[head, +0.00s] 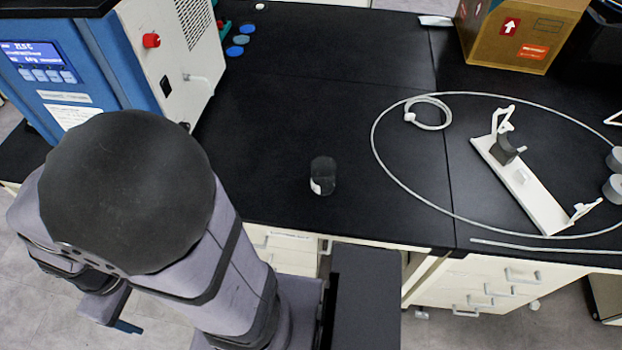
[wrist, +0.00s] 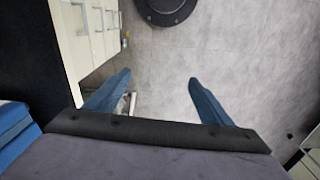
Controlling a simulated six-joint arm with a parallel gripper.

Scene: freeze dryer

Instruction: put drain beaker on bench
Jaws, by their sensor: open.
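A small clear beaker (head: 322,177) with a white label stands upright on the black bench top (head: 290,130), near its front edge. It looks dark against the bench, and I cannot tell whether it holds liquid. My gripper (wrist: 159,79) is open, with two blue fingers apart over the grey floor and nothing between them. In the head view only a blue fingertip (head: 128,326) shows at the lower left, off the bench and well away from the beaker. My arm hides the rest of the gripper there.
The blue and white freeze dryer (head: 185,45) stands left of the beaker, with a side spout (head: 200,80). A tubing loop (head: 376,140) and a white stand (head: 530,190) lie to the right. A cardboard box (head: 515,40) is behind. Bench around the beaker is clear.

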